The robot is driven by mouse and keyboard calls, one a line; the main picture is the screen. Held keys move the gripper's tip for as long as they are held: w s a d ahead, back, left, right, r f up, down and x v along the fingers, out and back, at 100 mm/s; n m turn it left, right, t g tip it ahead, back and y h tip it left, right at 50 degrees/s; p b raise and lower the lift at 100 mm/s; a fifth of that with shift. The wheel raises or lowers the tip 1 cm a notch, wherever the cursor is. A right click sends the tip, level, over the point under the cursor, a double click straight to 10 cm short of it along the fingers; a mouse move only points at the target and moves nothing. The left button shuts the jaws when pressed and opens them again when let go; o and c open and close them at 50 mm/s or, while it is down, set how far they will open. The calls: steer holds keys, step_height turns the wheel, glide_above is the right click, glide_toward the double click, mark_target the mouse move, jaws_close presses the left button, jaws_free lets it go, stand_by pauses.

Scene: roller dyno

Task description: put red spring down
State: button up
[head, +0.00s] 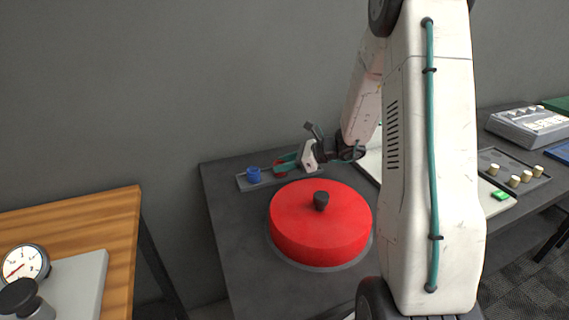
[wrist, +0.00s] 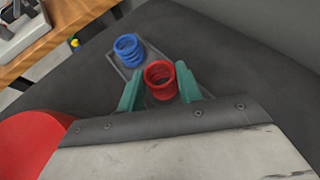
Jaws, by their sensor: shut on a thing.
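The red spring (wrist: 161,80) is upright between the two green fingers of my gripper (wrist: 161,90) in the wrist view. The fingers are shut on it. It is over or on a narrow grey tray (wrist: 117,62); I cannot tell whether it touches the tray. In the head view my gripper (head: 285,163) is low at the tray (head: 243,183), with a little red of the spring (head: 280,175) showing. A blue spring (wrist: 129,48) stands in the tray, just beyond the red one; it also shows in the head view (head: 253,174).
A big red disc (head: 300,225) with a dark knob (head: 321,201) sits in front of the tray on the dark table (head: 225,215). A wooden table (head: 110,225) with a dial gauge (head: 26,263) stands at the left. A tray with several pale cylinders (head: 510,170) lies at the right.

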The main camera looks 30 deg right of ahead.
steer(key=shift+f, duration=0.15)
steer(key=o, duration=1)
